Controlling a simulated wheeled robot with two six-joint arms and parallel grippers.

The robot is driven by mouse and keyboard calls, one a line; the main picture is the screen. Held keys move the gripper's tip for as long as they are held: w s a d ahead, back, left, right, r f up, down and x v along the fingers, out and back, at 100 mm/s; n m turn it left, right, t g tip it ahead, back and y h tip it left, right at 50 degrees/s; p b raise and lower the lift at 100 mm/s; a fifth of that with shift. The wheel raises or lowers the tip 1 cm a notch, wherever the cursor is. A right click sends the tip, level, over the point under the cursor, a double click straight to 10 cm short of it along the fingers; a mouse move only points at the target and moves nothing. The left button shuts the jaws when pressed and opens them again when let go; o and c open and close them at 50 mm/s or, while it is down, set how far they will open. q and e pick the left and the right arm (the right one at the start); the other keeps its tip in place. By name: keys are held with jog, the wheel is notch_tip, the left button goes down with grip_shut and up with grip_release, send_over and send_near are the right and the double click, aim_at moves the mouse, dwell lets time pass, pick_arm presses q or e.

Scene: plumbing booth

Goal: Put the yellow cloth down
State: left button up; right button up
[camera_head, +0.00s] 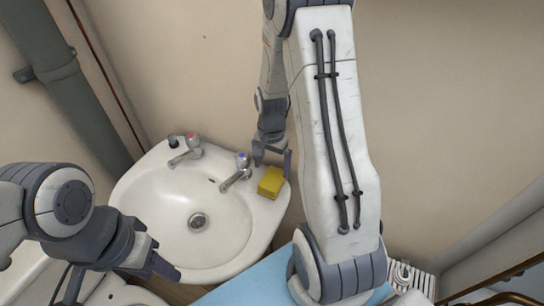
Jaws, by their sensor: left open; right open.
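The yellow cloth (270,183) is a small, block-like folded piece. It lies on the right rim of the white sink (222,245), beside the right tap. My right gripper (271,165) points down just behind and above the cloth, with its fingers apart. The picture does not clearly show whether a finger touches the cloth. My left gripper (160,272) is open and empty at the lower left, in front of the sink's left side. Part of its jaw is hidden by its own wrist.
Two taps stand on the sink's back rim, the left one (186,150) red-topped and the right one (236,172) blue-topped. A black stopper (173,141) sits at the back left. A light-blue surface (245,290) lies below right. A grey pipe (66,75) runs along the left wall.

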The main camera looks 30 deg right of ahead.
aim_at(271, 180)
jog(key=s+a+r+n, duration=0.3)
jog(key=a+r+n, duration=0.25)
jog(key=a, duration=0.25)
jog(key=s+a+r+n, duration=0.35)
jog(key=a+r, duration=0.25)
jog(key=a, duration=0.3)
jog(key=s+a+r+n, duration=0.1)
jog(key=s+a+n, duration=0.2)
jog(key=s+n, duration=0.2)
jog(key=s+a+r+n+y, duration=0.1)
jog(key=s+a+r+n, duration=0.1)
jog(key=s+a+n, duration=0.2)
jog(key=s+n, duration=0.1)
jog(key=s, duration=0.2)
jog(key=shift+s+a+r, duration=0.15)
jog(key=shift+s+r, duration=0.15)
